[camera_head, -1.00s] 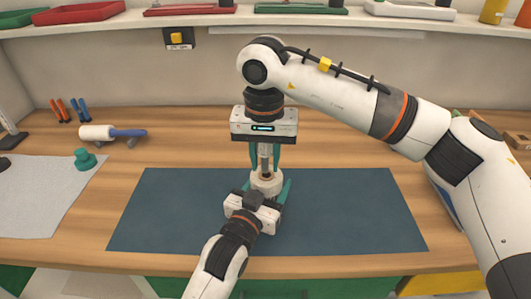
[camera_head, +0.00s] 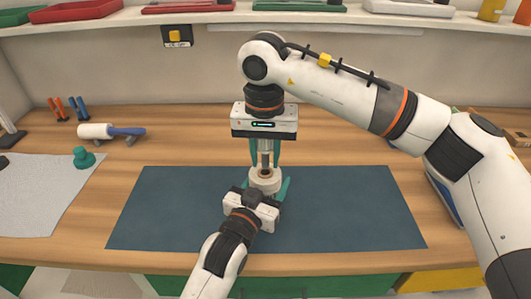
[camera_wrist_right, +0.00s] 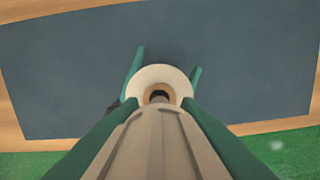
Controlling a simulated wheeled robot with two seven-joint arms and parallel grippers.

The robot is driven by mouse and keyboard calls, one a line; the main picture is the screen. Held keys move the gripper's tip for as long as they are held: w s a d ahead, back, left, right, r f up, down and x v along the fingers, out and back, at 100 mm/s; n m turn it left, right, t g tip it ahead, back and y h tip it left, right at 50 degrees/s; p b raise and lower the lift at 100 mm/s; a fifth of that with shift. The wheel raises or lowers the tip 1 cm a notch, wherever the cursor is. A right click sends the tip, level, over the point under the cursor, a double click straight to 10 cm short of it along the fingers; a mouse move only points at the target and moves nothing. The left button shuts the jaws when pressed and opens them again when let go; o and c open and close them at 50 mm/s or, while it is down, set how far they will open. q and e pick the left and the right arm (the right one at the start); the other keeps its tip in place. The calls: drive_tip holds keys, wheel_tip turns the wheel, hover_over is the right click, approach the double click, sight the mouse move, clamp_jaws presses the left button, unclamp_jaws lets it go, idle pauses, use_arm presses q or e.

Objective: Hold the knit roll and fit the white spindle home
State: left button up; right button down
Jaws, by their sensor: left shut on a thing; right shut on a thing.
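The cream knit roll (camera_head: 265,182) stands upright on the blue-grey mat (camera_head: 345,205). My left gripper (camera_head: 270,186) is shut around it from the front, with teal fingers on its sides. My right gripper (camera_head: 265,152) points down above the roll and is shut on the pale spindle (camera_head: 265,160). In the right wrist view the spindle (camera_wrist_right: 155,145) fills the front between the green fingers. The roll (camera_wrist_right: 160,75) shows there as a pale ring with a brown core and a dark hole. The spindle's far end overlaps the hole's near edge; I cannot tell whether it is inside.
A white roller with a blue handle (camera_head: 112,132), a teal knob-shaped piece (camera_head: 83,158) on a grey sheet (camera_head: 40,195) and pliers (camera_head: 68,108) lie at the left. A shelf with trays (camera_head: 300,7) runs along the back. The mat is clear on both sides.

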use_arm(q)
drive_tip(key=shift+f, duration=0.5)
use_arm(e)
drive_tip(key=shift+f, duration=0.95)
drive_tip(key=c, duration=1)
unclamp_jaws()
drive_tip(key=r, duration=0.8)
drive_tip(key=shift+s, duration=0.25)
use_arm(q)
drive_tip(key=o, duration=0.9)
drive_tip(key=shift+a, duration=0.1)
use_arm(e)
drive_tip(key=shift+w, duration=0.1)
use_arm(q)
drive_tip(key=shift+o, duration=0.5)
drive_tip(key=shift+r, duration=0.25)
